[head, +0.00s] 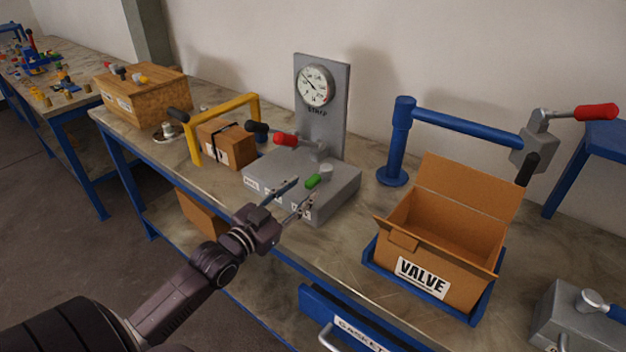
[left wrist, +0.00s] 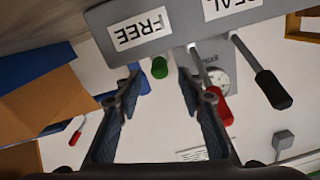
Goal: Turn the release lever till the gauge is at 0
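A grey block (head: 262,178) carries an upright panel (head: 332,125) with a round white gauge (head: 315,85); its needle points up and left, its numbers too small to read. Levers with red (head: 285,139), black (head: 257,127) and green (head: 313,181) handles are on the block. Which is the release lever I cannot tell. My left gripper (head: 303,191) is open at the block's front, pointing at the green handle. In the left wrist view the green handle (left wrist: 160,68) shows between the fingertips, not gripped; a "FREE" label (left wrist: 141,30) is close by. My right gripper is out of view.
A yellow frame (head: 226,106) and a strapped box (head: 224,146) stand left of the block. Right of it are a blue post (head: 400,140) with an arm and an open VALVE carton (head: 430,235). A drawer (head: 345,325) sticks out below the bench front.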

